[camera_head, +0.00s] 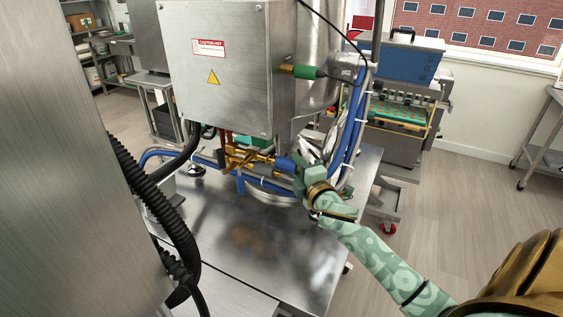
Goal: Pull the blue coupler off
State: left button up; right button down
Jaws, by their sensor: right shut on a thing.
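The blue coupler (285,164) sits at the right end of the brass valve fitting (248,157), below the steel control box. My right gripper (298,172) reaches in from the lower right and is shut on the blue coupler. Its fingers cover the coupler's right end, so I cannot tell whether the coupler and the brass fitting are apart. A green coupler (303,71) is on the right side of the control box (225,65). My left gripper is not in view.
Blue hoses (353,130) run up behind my right gripper, and others run left from the valve. A steel table (235,235) lies below with clear room. A black corrugated hose (165,215) hangs at the left beside a large steel panel (60,170).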

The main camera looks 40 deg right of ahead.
jog(key=shift+s+d, duration=0.25)
jog(key=shift+s, duration=0.2)
jog(key=shift+s+d+p, duration=0.15)
jog(key=shift+s+p, duration=0.05)
jog(key=shift+p, duration=0.1)
jog(key=s+d, duration=0.1)
jog(key=s+p, duration=0.1)
jog(key=s, duration=0.1)
jog(key=s+d, duration=0.1)
jog(key=s, duration=0.1)
jog(key=shift+d, duration=0.3)
jog(key=c, duration=1.6)
grip_release()
jog(key=shift+c, duration=0.2)
grip_shut()
